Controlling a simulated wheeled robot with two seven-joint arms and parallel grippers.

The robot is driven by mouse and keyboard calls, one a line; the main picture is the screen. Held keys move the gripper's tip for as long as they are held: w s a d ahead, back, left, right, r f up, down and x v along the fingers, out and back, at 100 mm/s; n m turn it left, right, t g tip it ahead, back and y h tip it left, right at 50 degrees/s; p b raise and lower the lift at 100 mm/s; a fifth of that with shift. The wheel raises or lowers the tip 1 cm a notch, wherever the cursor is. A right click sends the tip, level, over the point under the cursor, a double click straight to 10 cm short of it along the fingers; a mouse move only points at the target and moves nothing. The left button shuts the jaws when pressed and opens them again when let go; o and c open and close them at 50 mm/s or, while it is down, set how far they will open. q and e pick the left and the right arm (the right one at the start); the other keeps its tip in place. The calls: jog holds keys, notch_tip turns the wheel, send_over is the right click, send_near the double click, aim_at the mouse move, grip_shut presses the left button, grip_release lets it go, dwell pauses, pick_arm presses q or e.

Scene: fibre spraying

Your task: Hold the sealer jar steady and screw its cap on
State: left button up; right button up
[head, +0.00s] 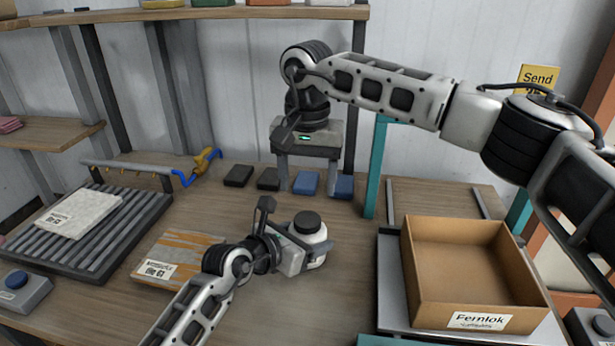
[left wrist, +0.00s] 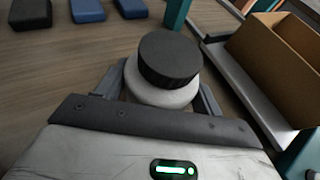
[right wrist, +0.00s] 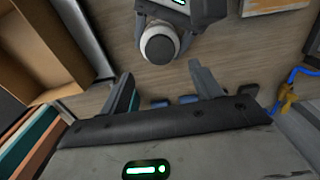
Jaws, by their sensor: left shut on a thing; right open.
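The white sealer jar (head: 316,240) stands upright on the table, with its black cap (head: 307,221) resting on top. The jar (left wrist: 160,97) and cap (left wrist: 170,60) also show in the left wrist view. I cannot tell how tightly the cap is threaded. My left gripper (head: 305,246) is shut around the jar's body from the near left side. My right gripper (head: 308,182) is open and empty, fingers pointing down, behind and above the jar. In the right wrist view, the cap (right wrist: 159,48) lies beyond the open fingers, apart from them.
An open cardboard box (head: 465,255) stands on a grey tray at right. A labelled orange-streaked panel (head: 175,250) lies left of the jar, near a roller rack (head: 100,235). Several dark and blue blocks (head: 306,183) line the back. A teal post (head: 375,170) stands behind right.

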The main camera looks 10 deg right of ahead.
aim_at(307, 219)
jog(key=shift+f, duration=0.1)
jog(key=shift+f, duration=3.95)
